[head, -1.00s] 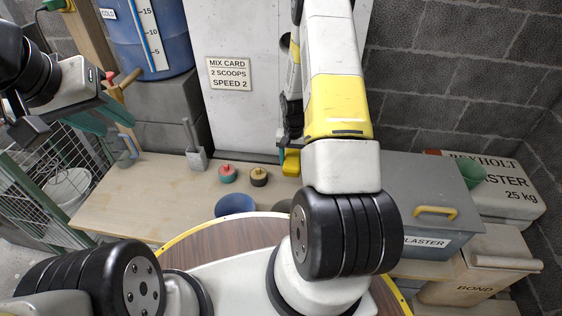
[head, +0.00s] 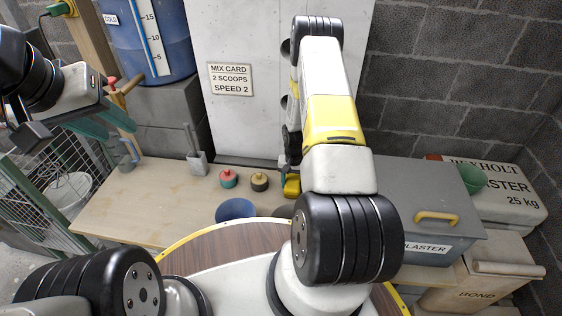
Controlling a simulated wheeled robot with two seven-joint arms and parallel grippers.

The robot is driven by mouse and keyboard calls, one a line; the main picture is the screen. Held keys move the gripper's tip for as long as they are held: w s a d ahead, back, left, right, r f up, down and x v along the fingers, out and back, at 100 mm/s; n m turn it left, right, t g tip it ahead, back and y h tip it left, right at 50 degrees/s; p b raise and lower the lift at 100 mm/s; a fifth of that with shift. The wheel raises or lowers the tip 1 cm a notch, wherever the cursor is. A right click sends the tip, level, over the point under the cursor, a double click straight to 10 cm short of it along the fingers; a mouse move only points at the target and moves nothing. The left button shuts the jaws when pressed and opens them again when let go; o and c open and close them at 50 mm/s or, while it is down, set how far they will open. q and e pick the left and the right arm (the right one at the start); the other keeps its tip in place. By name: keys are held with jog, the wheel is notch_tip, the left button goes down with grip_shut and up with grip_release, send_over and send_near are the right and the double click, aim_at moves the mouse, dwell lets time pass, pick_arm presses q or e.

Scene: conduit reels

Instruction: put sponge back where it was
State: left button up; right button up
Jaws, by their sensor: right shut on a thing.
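The yellow sponge (head: 291,187) is low over the bench's back part, just right of the dark-and-tan round piece. My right gripper (head: 291,174) is shut on it from above; the fingers are mostly hidden beside my white and yellow forearm. I cannot tell whether the sponge touches the bench. My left gripper (head: 106,118) is at the upper left, raised in front of the bench's left end, with its teal fingers apart and nothing between them.
On the wooden bench (head: 130,205) stand a red-topped green piece (head: 228,179), a tan-topped dark piece (head: 259,182), a blue bowl (head: 235,210) and a grey scoop holder (head: 197,163). A grey plaster bin (head: 425,190) stands right. Bare bench lies left.

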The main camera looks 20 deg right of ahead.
jog(key=shift+f, duration=0.15)
jog(key=o, duration=1.6)
jog(key=shift+o, duration=0.2)
notch_tip(320, 180, up, 12)
notch_tip(320, 180, up, 15)
jog(key=n+t, duration=0.1)
jog(key=t, duration=0.1)
send_over(293, 182)
jog(key=a, duration=0.3)
jog(key=s+a+r+n+t, duration=0.1)
jog(key=s+a+r, duration=0.1)
jog(key=r, duration=0.5)
jog(key=s+a+r, duration=0.1)
jog(key=s+r, duration=0.2)
jog(key=r, duration=0.3)
jog(key=s+a+r+n+t+y, duration=0.1)
jog(key=s+a+r+n, duration=0.1)
jog(key=s+r, duration=0.4)
jog(key=s+a+r+n+t+y, duration=0.1)
jog(key=s+a+r+t, duration=0.1)
jog(key=s+a+r, duration=0.2)
jog(key=s+r, duration=0.3)
jog(key=s, duration=0.4)
jog(key=shift+s+a+n, duration=0.25)
jog(key=shift+s+n, duration=0.1)
jog(key=shift+n, duration=0.05)
